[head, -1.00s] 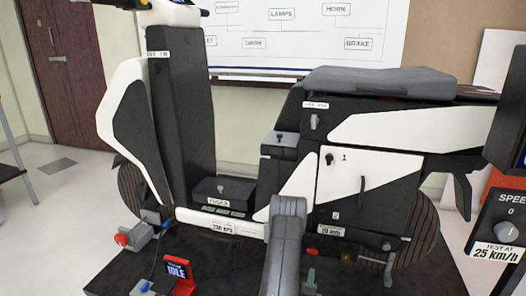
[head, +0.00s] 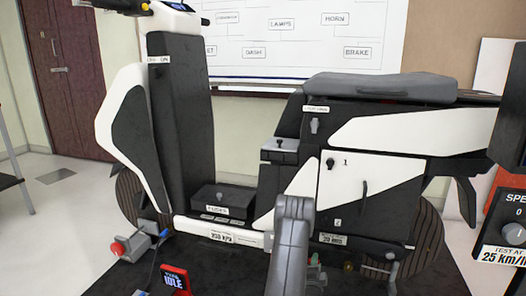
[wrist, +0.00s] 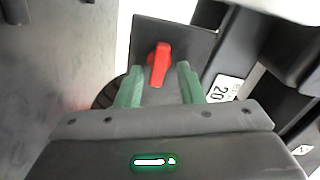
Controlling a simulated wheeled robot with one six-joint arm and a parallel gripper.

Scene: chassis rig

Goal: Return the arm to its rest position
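My gripper (wrist: 160,84) shows in the wrist view as two green fingers standing well apart, with nothing between them. A red lever or handle (wrist: 158,65) on a dark plate lies beyond the fingertips; the fingers do not appear to hold it, and the distance is hard to judge. In the head view my grey arm rises from the bottom edge in front of the scooter (head: 375,190) and hides part of its lower body. The gripper is mostly hidden behind the arm there.
A fuse box (head: 222,198) sits on the scooter's footboard. A small red IDLE display (head: 174,280) stands on the dark mat at front. A speed dial panel (head: 510,225) stands at the right edge. A diagram board (head: 300,60) hangs behind. Open floor (head: 60,225) lies at left.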

